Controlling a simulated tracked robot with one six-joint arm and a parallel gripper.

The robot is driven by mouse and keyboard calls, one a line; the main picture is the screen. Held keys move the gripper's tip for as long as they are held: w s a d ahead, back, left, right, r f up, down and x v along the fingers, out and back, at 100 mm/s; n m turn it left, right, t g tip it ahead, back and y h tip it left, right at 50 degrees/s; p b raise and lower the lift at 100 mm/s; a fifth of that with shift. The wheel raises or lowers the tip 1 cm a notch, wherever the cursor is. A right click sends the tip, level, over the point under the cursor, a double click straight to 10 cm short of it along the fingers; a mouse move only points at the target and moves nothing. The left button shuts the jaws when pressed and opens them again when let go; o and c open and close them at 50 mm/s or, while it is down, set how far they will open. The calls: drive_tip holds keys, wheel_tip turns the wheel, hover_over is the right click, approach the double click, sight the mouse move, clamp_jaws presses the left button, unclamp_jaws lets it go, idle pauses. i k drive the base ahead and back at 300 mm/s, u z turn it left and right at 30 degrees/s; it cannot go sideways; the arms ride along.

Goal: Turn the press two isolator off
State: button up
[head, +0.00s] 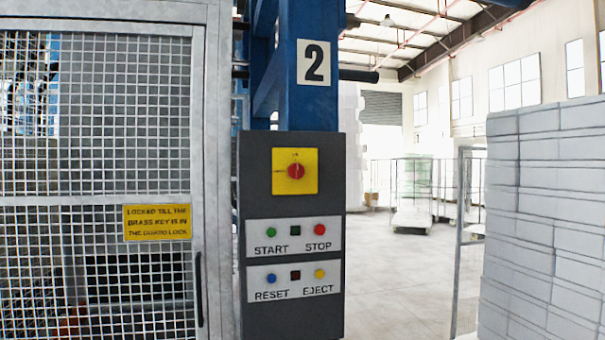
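The press two isolator (295,171) is a red rotary knob on a yellow square plate, at the top of a dark grey control panel (257,205). The markings on the plate are too small to read, so I cannot tell its setting for sure. Above the panel, a white sign with a black "2" (314,63) is fixed to a blue press column (290,20). My gripper is not in view.
Below the isolator are START (271,232), STOP (320,230), RESET (271,279) and EJECT (320,274) buttons. A mesh guard door (95,120) with a yellow sign (157,222) stands left. Stacked white foam blocks (540,220) stand right. The floor (400,290) between is clear.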

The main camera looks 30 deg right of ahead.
sight(296, 171)
drive_tip(key=i, duration=0.95)
drive_tip(key=u, duration=0.05)
